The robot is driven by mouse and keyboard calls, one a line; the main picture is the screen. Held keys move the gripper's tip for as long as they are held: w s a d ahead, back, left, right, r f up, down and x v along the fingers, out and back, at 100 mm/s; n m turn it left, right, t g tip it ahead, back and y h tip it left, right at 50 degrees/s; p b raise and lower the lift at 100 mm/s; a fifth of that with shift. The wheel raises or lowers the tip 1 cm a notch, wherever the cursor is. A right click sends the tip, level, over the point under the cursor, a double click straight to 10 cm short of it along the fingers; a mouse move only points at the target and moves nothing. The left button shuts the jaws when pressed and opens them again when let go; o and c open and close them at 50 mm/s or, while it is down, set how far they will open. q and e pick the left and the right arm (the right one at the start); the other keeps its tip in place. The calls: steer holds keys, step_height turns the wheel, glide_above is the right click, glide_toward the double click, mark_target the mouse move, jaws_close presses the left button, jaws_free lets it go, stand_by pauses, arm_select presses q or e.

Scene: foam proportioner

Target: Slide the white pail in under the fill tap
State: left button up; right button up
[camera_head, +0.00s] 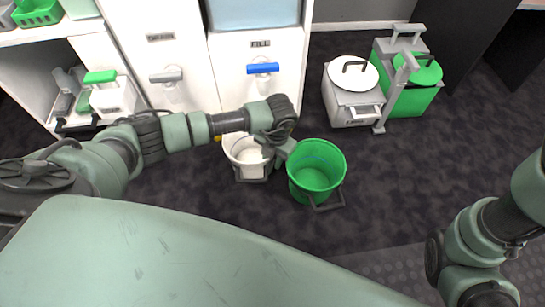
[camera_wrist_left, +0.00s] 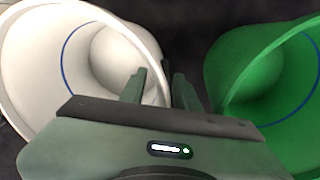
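The white pail (camera_head: 243,152) stands on the floor in front of the white cabinet, left of the green pail. It fills the left of the left wrist view (camera_wrist_left: 30,90), with a blue line inside. My left gripper (camera_head: 271,153) is at the white pail's right rim. In the left wrist view its fingers (camera_wrist_left: 161,80) are close together, one on each side of that rim, and look shut on it. The blue handle (camera_head: 263,68) is under a label that seems to read "FILL" on the cabinet. My right gripper is out of view.
The green pail (camera_head: 316,170) stands close to the right of my left gripper. A grey handle (camera_head: 166,75) is on the left cabinet panel. A white-lidded box (camera_head: 352,92) and a green cart (camera_head: 412,84) stand at the back right. Dark floor is free in front of them.

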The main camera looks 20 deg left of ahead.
arm_select(q)
steer(key=shift+c, duration=0.3)
jaws_close()
stand_by(1.1)
